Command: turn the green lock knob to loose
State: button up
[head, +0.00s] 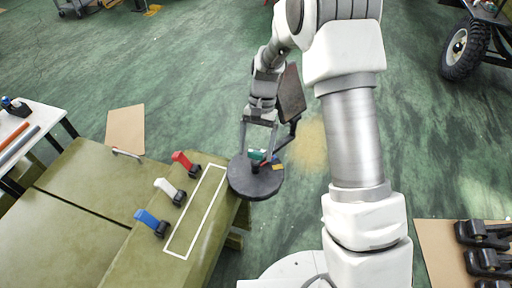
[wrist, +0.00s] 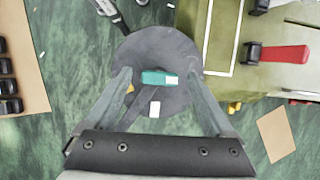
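The green lock knob (wrist: 158,78) is a short bar with a pale right end in the wrist view. It sits on a dark round disc (wrist: 150,45), which also shows in the head view (head: 243,184). In the head view the green knob (head: 256,155) is small and partly hidden by my gripper. My gripper (wrist: 158,74) is open, with one finger on each side of the knob and a gap at both ends. A white mark (wrist: 154,109) and a yellow mark (wrist: 131,88) lie on the disc near the knob. My gripper (head: 257,150) is over the disc in the head view.
An olive bench (head: 110,245) beside the disc carries a red lever (head: 181,158), a white lever (head: 164,184) and a blue lever (head: 147,216), next to a white outlined rectangle (head: 187,240). Green floor (head: 200,90) lies open beyond. A cart wheel (head: 465,48) is at the upper right.

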jog(key=p+v, duration=0.1)
jog(key=v, duration=1.6)
jog(key=shift+r, duration=0.2)
jog(key=shift+w+d, duration=0.1)
jog(key=s+d+r+n+t, duration=0.2)
jog(key=s+d+r+t, duration=0.35)
jog(key=s+r, duration=0.55)
jog(key=s+d+n+t, duration=0.1)
jog(key=s+d+t, duration=0.1)
jog(key=s, duration=0.5)
jog(key=s+d+t+h, duration=0.1)
jog(key=s+d+t, duration=0.1)
jog(key=s, duration=0.5)
jog(key=shift+s+d+n, duration=0.25)
jog(key=shift+d+n, duration=0.05)
jog(key=shift+n, duration=0.1)
